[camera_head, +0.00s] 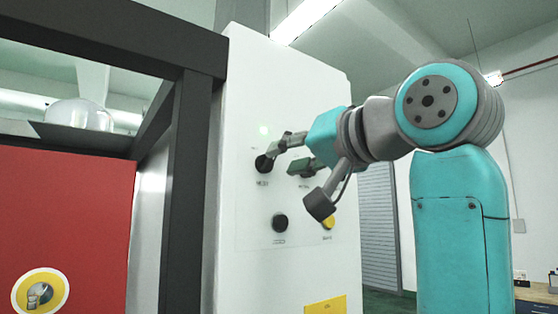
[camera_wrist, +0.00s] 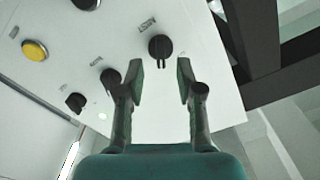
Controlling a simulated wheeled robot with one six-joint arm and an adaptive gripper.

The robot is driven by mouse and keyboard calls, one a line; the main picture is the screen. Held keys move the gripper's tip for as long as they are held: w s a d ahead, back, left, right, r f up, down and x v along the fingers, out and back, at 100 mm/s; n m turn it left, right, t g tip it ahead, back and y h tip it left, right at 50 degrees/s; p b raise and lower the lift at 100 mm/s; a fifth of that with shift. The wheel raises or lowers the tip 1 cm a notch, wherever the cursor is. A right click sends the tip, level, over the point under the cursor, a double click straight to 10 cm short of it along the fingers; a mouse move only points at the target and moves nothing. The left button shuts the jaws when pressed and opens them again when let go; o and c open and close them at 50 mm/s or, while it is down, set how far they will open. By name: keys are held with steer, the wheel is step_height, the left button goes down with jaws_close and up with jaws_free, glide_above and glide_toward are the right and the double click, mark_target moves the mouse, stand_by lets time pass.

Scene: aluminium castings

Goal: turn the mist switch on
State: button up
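A white control panel (camera_head: 290,100) carries several dark rotary knobs and a yellow button (camera_head: 328,222). One knob (camera_head: 263,163) is at the upper left and another (camera_head: 280,223) at the lower left. A dark knob (camera_wrist: 160,47) appears beyond and between the fingertips; contact is not visible.
A dark frame post (camera_head: 188,170) and a red panel (camera_head: 65,220) stand left. The wrist view shows two more knobs (camera_wrist: 110,77) (camera_wrist: 75,102) and the yellow button (camera_wrist: 35,50).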

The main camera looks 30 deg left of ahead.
steer(key=v, duration=0.8)
steer(key=shift+d, duration=0.15)
